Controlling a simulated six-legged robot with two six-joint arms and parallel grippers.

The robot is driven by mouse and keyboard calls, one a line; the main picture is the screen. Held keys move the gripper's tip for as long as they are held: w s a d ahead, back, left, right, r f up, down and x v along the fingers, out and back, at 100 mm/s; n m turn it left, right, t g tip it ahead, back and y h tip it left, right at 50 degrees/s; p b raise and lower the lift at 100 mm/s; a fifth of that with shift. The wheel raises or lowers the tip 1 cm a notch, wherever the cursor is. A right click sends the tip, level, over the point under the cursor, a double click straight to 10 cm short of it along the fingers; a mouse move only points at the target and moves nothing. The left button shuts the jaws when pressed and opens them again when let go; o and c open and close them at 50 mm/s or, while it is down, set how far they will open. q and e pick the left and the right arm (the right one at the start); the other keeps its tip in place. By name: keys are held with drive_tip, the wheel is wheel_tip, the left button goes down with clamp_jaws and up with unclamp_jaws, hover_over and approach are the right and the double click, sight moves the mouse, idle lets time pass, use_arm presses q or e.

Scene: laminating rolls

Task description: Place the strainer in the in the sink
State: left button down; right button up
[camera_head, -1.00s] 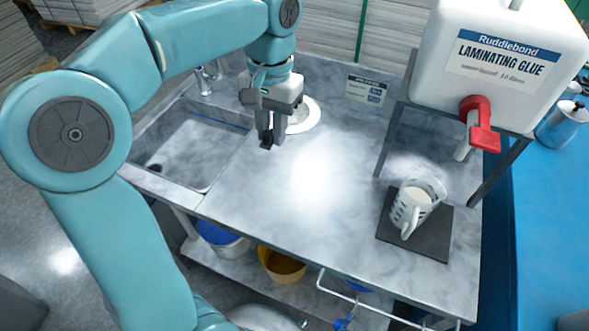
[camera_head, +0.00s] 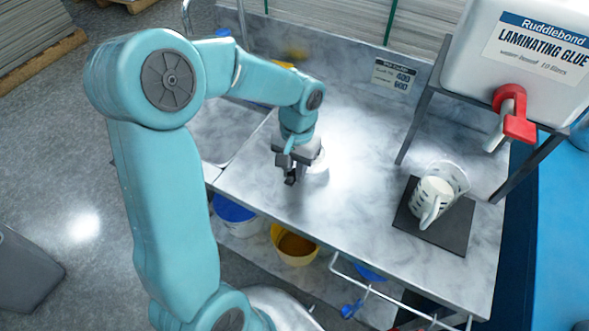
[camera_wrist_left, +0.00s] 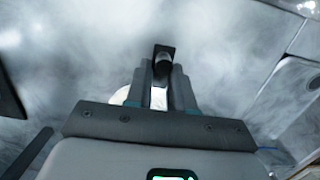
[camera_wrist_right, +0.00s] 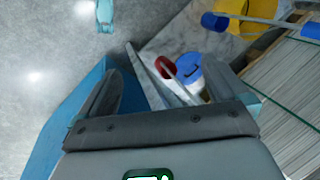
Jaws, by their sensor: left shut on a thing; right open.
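The strainer shows as a white round piece (camera_head: 319,162) behind my left gripper (camera_head: 290,179). That gripper is shut on its dark handle, above the grey marbled counter and right of the sink (camera_head: 215,132). My left arm hides part of the sink. In the left wrist view the dark handle end (camera_wrist_left: 163,52) stands between the fingertips, with white strainer showing behind the fingers. The sink (camera_wrist_left: 292,90) lies at the right edge there. My right gripper (camera_wrist_right: 170,78) is open and empty in the right wrist view; it is outside the head view.
A measuring jug (camera_head: 436,192) stands on a dark mat (camera_head: 455,232) at the counter's right. A glue container (camera_head: 535,55) with a red tap (camera_head: 515,115) is on a stand. A blue-lidded bucket (camera_head: 236,213) and yellow bucket (camera_head: 293,245) sit below. The middle counter is clear.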

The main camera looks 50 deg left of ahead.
use_arm(q)
drive_tip(key=shift+f, duration=0.25)
drive_tip(key=shift+f, duration=0.2)
drive_tip(key=c, duration=1)
unclamp_jaws()
drive_tip(key=shift+w, duration=0.1)
drive_tip(key=shift+r, duration=0.15)
